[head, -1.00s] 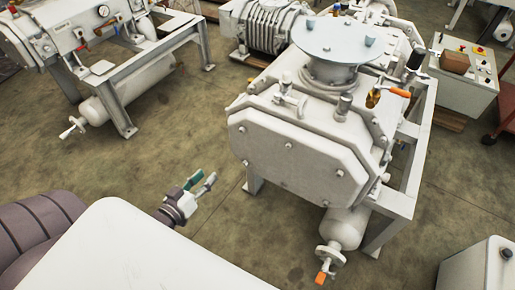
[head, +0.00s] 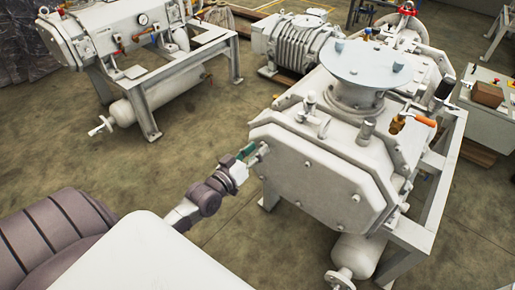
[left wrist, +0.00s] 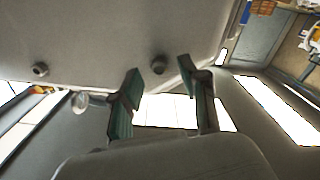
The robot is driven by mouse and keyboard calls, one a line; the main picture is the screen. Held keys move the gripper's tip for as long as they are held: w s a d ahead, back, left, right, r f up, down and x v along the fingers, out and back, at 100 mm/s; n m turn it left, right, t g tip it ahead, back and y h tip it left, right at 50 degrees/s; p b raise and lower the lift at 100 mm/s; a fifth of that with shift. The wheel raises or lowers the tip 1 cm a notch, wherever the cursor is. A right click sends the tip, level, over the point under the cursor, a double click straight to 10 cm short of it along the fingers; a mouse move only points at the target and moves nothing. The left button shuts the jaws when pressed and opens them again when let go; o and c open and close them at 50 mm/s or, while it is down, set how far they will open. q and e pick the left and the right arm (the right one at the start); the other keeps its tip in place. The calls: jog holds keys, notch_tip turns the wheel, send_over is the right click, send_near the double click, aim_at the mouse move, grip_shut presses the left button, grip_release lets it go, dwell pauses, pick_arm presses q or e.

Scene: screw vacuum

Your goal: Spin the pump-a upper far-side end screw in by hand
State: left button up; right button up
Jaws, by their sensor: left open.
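The white vacuum pump (head: 375,165) stands at centre right, its flat end plate (head: 325,190) facing me. My left gripper (head: 253,157) is open at the plate's upper left edge, covering the plate's upper left corner area in the head view. In the left wrist view, a round dark screw head (left wrist: 158,65) shows between the two green-padded fingers, just beyond their tips, and no contact is visible. Another screw (left wrist: 40,69) is further left. My right gripper is not in view.
A second pump (head: 110,45) on a frame stands at the back left. A round grey flange (head: 367,62) tops the near pump, and a handwheel (head: 339,281) sits below it. A control box (head: 492,110) is at the right. The floor (head: 150,165) at left is clear.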

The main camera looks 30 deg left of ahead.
pick_arm(q)
jog(key=shift+w, duration=0.5)
grip_shut()
